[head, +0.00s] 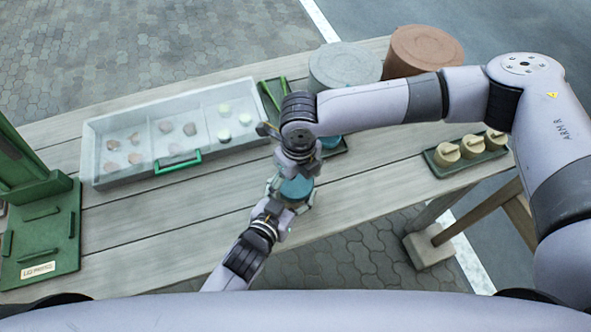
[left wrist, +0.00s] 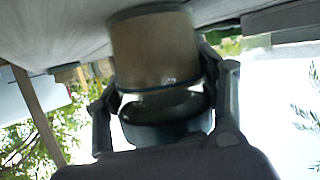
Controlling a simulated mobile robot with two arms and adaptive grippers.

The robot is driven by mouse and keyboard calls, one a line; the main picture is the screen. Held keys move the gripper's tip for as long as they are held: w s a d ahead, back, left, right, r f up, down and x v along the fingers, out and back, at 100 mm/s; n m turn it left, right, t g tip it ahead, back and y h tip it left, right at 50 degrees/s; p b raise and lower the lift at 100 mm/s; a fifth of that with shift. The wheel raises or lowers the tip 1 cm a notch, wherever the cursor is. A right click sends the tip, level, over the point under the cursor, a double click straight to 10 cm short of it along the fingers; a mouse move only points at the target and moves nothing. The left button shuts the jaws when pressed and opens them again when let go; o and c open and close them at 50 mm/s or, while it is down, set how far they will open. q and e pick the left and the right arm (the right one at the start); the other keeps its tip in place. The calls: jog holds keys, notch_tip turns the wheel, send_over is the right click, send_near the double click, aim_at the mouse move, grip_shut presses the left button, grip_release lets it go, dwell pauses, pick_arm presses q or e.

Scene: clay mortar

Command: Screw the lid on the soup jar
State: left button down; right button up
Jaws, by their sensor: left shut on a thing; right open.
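The soup jar stands on the wooden table, its blue-teal lid (head: 297,188) showing from above in the head view. In the left wrist view, which is upside down, the beige jar body (left wrist: 155,50) shows with a dark round lid (left wrist: 165,132) at its mouth end. A lighter band lies between them; I cannot tell whether the lid is seated. My left gripper (head: 287,203) is shut around the jar, with its fingers on both sides in the left wrist view (left wrist: 165,100). My right gripper (head: 299,170) is open, pointing down just above the lid. Its fingertips are partly hidden.
A clear tray (head: 92,150) with several small pieces stands behind left. A dark tray (head: 268,92) with green tools and another teal item (head: 330,141) lies behind my right gripper. Grey (head: 343,68) and brown (head: 425,48) round containers, a tray of beige knobs (head: 470,150) and a green stand (head: 45,245) surround.

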jog(key=shift+f, duration=0.2)
jog(key=c, duration=0.9)
jog(key=o, duration=1.2)
jog(key=shift+c, duration=0.2)
jog(key=shift+r, duration=0.1)
jog(key=shift+s+d+r, duration=0.1)
jog(key=shift+r, duration=2.1)
jog(key=shift+o, duration=0.4)
